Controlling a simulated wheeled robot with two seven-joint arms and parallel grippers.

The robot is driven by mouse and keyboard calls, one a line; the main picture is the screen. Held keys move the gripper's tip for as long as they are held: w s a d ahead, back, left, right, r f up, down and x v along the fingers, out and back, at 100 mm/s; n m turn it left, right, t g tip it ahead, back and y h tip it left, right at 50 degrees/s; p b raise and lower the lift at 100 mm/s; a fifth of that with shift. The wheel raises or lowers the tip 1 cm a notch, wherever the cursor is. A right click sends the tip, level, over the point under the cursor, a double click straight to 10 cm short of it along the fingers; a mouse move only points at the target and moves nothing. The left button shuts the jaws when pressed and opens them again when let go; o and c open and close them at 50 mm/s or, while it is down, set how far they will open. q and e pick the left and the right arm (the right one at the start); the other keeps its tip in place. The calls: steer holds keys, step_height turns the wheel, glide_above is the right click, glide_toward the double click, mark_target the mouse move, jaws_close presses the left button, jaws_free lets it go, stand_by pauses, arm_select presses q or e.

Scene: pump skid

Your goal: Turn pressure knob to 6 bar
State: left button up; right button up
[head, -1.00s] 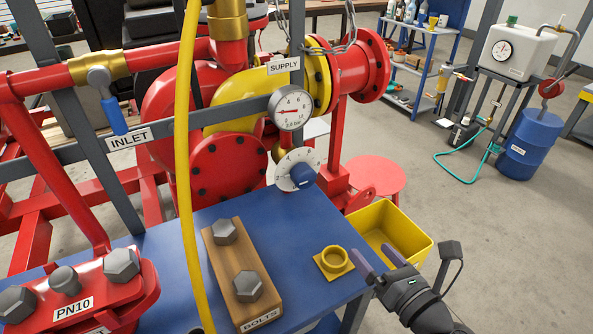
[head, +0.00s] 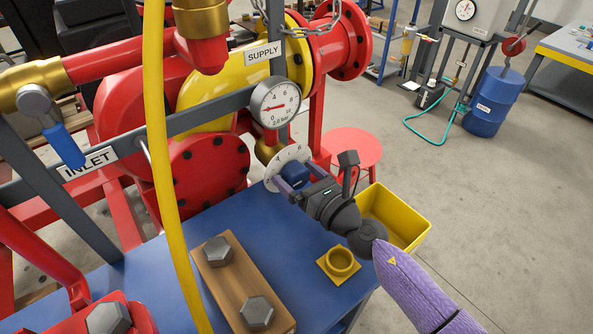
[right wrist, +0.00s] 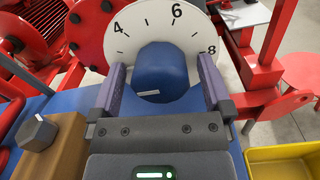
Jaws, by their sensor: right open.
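The blue pressure knob (head: 294,173) sits on a white dial plate (head: 272,172) marked with numbers, below the pressure gauge (head: 275,104). The gauge's red needle points left, at a low reading. In the right wrist view the knob (right wrist: 165,72) fills the space between the fingers, with 4, 6 and 8 showing on the dial (right wrist: 150,22) above it. My right gripper (head: 296,187) is open, its two purple fingers on either side of the knob; it also shows in the right wrist view (right wrist: 162,88). Whether the fingers touch the knob is unclear. My left gripper is out of view.
A yellow hose (head: 156,130) hangs in front on the left. A wooden bolt block (head: 232,284), a yellow ring fitting (head: 340,263) and a blue table (head: 190,227) lie below. A yellow bin (head: 408,222) stands right of the table. Red pipes surround the dial.

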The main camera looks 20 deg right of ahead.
steer(key=shift+w+a, duration=0.1)
steer(key=shift+w, duration=0.2)
steer(key=c, duration=1.2)
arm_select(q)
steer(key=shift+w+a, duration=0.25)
